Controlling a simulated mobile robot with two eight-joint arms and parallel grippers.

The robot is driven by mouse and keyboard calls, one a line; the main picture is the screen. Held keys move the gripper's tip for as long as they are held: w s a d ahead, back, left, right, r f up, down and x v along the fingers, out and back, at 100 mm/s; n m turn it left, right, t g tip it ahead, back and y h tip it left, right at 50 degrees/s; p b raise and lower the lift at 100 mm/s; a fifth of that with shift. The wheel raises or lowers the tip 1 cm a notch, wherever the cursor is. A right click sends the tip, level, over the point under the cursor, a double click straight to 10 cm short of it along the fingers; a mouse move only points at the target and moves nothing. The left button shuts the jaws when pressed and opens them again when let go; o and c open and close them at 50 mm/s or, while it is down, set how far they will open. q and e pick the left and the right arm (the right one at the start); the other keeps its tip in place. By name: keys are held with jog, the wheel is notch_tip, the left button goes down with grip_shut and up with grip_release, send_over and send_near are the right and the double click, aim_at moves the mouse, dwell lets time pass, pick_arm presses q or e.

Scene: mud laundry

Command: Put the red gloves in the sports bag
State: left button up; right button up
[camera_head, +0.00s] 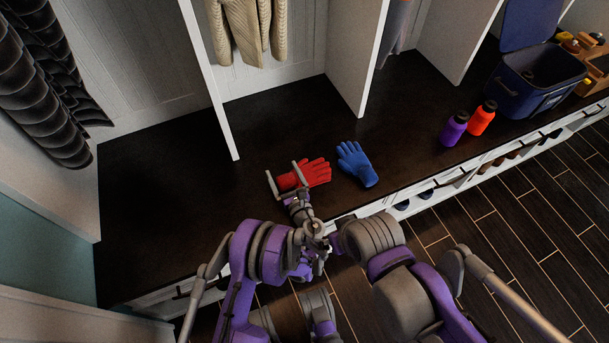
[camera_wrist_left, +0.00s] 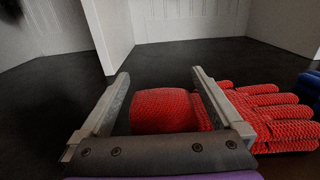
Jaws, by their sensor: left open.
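A single red glove (camera_head: 314,173) lies on the dark bench top, its fingers pointing right. My left gripper (camera_head: 283,172) is open at the glove's cuff. In the left wrist view, the red glove (camera_wrist_left: 168,110) has its cuff between the two open fingers (camera_wrist_left: 160,95), and its fingers extend right beyond the right finger. Whether a finger touches the glove, I cannot tell. A dark blue open container (camera_head: 535,100) with a raised lid stands at the far right of the bench; it may be the sports bag. My right gripper cannot be made out.
A blue glove (camera_head: 357,164) lies right of the red one. A purple bottle (camera_head: 453,129) and an orange bottle (camera_head: 481,118) stand near the container. White dividers (camera_head: 208,80) rise behind. The bench's left part is clear.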

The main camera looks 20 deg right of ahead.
pick_arm(q)
jog(key=shift+w, duration=0.6)
jog(key=c, duration=1.4)
jog(key=shift+r, duration=0.1)
